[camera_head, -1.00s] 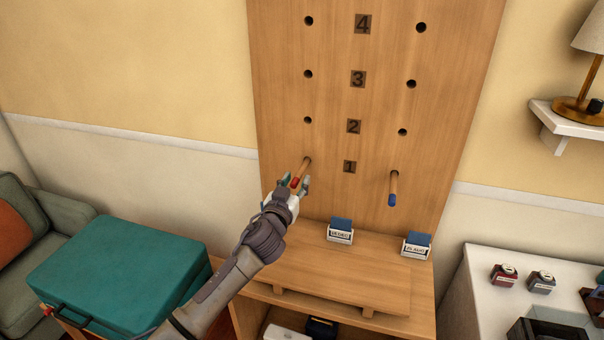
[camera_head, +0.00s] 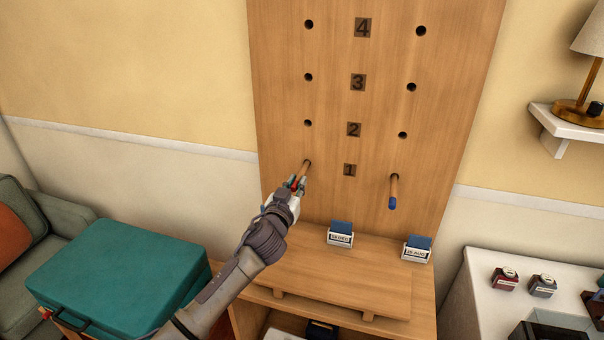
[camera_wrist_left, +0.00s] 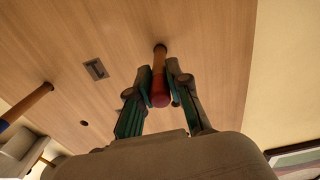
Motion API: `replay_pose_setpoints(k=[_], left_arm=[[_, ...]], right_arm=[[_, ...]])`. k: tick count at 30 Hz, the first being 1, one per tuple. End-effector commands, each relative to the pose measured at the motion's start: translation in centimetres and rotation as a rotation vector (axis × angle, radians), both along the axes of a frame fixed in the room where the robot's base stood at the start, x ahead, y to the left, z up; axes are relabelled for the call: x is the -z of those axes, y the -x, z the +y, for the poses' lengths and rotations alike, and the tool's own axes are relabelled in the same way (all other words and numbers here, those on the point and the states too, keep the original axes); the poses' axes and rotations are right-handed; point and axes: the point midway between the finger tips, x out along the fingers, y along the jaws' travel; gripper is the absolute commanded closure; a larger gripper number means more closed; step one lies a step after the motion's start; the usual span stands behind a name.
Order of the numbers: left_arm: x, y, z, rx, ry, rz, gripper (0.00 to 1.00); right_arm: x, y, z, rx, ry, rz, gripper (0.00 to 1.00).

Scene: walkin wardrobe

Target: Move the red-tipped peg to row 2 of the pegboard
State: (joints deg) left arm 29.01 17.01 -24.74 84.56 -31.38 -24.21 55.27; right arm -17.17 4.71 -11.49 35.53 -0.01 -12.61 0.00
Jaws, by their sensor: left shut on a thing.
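The red-tipped peg (camera_head: 304,171) sits in the left hole of row 1 on the wooden pegboard (camera_head: 380,60). My left gripper (camera_head: 297,184) is shut on the peg near its red tip. In the left wrist view the peg (camera_wrist_left: 158,70) stands out from the board between the two fingers (camera_wrist_left: 156,88), with the red end toward the camera. The left hole of row 2 (camera_head: 308,123) is empty. Number plates 1 to 4 run up the middle of the board. My right gripper is not in view.
A blue-tipped peg (camera_head: 393,190) sits in the right hole of row 1. Two small blue-and-white calendar blocks (camera_head: 341,233) stand on the wooden ledge below. A teal case (camera_head: 120,270) is at the lower left, and a white cabinet (camera_head: 490,305) at the right.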

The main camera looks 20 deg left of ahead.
Motion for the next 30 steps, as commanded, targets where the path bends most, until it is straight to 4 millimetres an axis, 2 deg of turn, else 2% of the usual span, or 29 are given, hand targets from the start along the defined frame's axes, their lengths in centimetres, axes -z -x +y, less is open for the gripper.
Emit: replay_pose_setpoints(k=[7, 30], left_arm=[[0.1, 0.3, 0.0, 0.0, 0.0, 0.002, 1.0], [0.0, 3.4, 0.1, 0.0, 0.001, 0.001, 1.0]], right_arm=[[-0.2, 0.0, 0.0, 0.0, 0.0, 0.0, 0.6], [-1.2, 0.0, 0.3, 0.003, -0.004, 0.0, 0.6]])
